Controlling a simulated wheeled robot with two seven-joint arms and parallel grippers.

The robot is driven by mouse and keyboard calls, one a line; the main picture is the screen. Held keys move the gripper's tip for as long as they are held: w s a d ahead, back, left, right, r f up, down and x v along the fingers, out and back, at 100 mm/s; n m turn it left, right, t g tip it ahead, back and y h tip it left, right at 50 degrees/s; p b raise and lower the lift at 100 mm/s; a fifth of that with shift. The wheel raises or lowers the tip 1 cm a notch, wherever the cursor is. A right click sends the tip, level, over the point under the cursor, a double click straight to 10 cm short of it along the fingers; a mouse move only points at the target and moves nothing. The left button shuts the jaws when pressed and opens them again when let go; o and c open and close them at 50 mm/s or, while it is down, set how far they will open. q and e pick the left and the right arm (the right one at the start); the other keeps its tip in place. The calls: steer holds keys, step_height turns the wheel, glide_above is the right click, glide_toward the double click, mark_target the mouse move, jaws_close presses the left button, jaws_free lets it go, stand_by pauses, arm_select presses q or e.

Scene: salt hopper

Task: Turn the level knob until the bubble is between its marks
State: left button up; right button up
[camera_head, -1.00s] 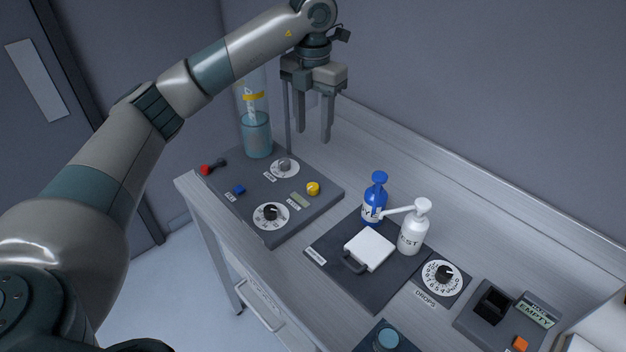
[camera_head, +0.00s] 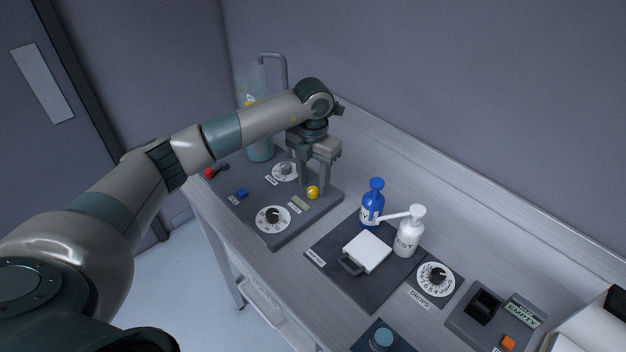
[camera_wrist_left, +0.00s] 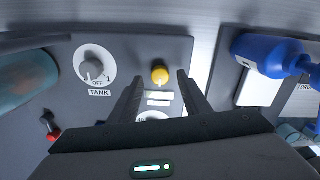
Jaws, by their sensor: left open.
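The yellow level knob (camera_head: 313,192) sits on the dark control panel (camera_head: 245,212), and it also shows in the left wrist view (camera_wrist_left: 160,75). A small pale level window (camera_head: 300,203) lies beside the knob; the bubble in it is too small to make out. My left gripper (camera_head: 313,190) is open and points down over the panel at the knob. In the left wrist view its two fingers (camera_wrist_left: 160,88) stand apart with the knob seen between them. I cannot tell whether either finger touches it. My right gripper does not show.
The panel also carries a TANK dial (camera_head: 284,171), a larger dial (camera_head: 272,217), a blue switch (camera_head: 241,193) and a red-ended lever (camera_head: 209,173). A clear cylinder (camera_head: 260,145) stands behind. Blue (camera_head: 373,203) and white (camera_head: 409,235) pump bottles stand to the right.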

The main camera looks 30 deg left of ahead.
arm_select(q)
steer(key=shift+f, duration=0.95)
steer(key=c, duration=1)
steer(key=m+b, duration=0.1)
steer(key=b, duration=0.2)
steer(key=shift+w+f+m, duration=0.1)
steer(key=shift+f+m, duration=0.1)
steer(key=shift+m, duration=0.2)
steer(key=shift+c, duration=0.2)
steer(key=shift+r+m+b, duration=0.15)
steer(key=shift+m+b, duration=0.25)
steer(key=shift+b, duration=0.05)
steer(key=shift+r, duration=0.1)
steer(key=o, duration=1)
